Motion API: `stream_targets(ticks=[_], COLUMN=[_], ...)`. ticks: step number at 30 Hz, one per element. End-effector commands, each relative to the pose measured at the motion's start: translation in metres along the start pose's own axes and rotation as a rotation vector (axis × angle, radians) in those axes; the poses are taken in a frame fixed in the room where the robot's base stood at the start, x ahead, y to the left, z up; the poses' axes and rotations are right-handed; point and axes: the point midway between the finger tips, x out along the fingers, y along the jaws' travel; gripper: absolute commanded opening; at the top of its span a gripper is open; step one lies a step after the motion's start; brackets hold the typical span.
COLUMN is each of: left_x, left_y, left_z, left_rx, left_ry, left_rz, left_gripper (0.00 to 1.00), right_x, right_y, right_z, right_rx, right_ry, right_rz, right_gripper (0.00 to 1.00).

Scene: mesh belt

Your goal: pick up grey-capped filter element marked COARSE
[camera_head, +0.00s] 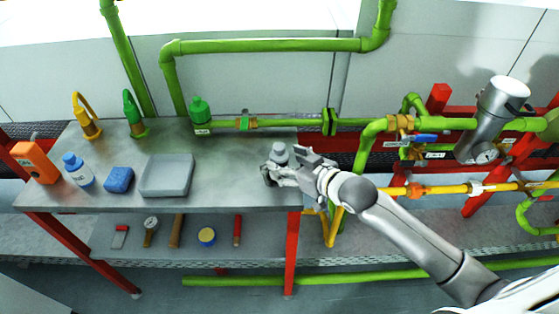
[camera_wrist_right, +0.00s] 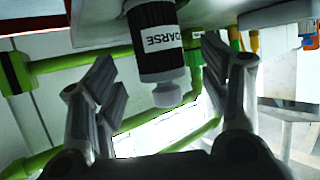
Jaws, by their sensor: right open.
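The grey-capped filter element (camera_wrist_right: 160,45) shows in the right wrist view with a black body, a white label reading COARSE upside down in the picture, and a grey cap pointing down. In the head view, its grey cap (camera_head: 280,149) shows at the right end of the steel table, with its lower part hidden by my gripper. My right gripper (camera_head: 285,169) is open there, close to the element. In the right wrist view the element appears between the spread fingers, with a visible gap on each side. My left gripper is not in view.
The table (camera_head: 235,185) also holds a grey tray-like block (camera_head: 166,176), a blue sponge (camera_head: 118,180), a bottle (camera_head: 77,170) and an orange device (camera_head: 35,162). Green pipes (camera_head: 265,45) run behind. Several tools lie on the lower shelf (camera_head: 270,235). Table space left of my right gripper is clear.

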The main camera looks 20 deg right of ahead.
Motion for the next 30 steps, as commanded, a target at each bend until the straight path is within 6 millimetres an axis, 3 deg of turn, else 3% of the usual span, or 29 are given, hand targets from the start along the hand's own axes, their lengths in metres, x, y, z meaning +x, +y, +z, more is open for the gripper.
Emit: stream_targets(ticks=[9,19,30], left_x=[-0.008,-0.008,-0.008], left_y=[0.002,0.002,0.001], left_z=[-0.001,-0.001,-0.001], left_rx=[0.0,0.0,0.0], left_ry=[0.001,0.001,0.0], left_rz=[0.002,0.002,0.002], left_gripper=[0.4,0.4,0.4], right_x=[0.037,0.041,0.041], right_y=[0.0,0.0,0.0], right_z=[-0.001,0.0,0.0], right_rx=[0.0,-0.001,-0.001], right_ry=[0.001,0.001,0.001], right_rz=[0.0,-0.001,-0.001], right_gripper=[0.69,0.67,0.2])
